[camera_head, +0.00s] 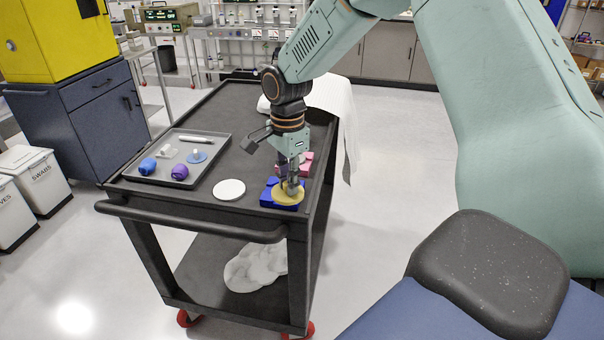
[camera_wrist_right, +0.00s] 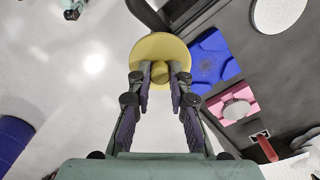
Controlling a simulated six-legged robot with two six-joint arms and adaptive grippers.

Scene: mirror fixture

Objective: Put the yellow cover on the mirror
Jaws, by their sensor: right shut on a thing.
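My right gripper (camera_head: 293,183) reaches down over the near right corner of the cart and is shut on the knob of the round yellow cover (camera_head: 286,196). In the right wrist view the cover (camera_wrist_right: 160,46) lies across the fingertips and overlaps the edge of a blue fixture (camera_wrist_right: 215,60). The blue fixture (camera_head: 270,200) shows beneath the cover; whether they touch I cannot tell. A pink fixture (camera_wrist_right: 237,95) beside it bears a grey round disc (camera_wrist_right: 236,109), which may be the mirror. Any mirror under the cover is hidden. My left gripper is out of view.
A white disc (camera_head: 229,189) lies left of the blue fixture. A grey tray (camera_head: 150,178) holds blue and purple pieces and small parts. A white cloth (camera_head: 335,100) hangs over the cart's far right side. The cart's handle (camera_head: 190,222) runs along its near edge.

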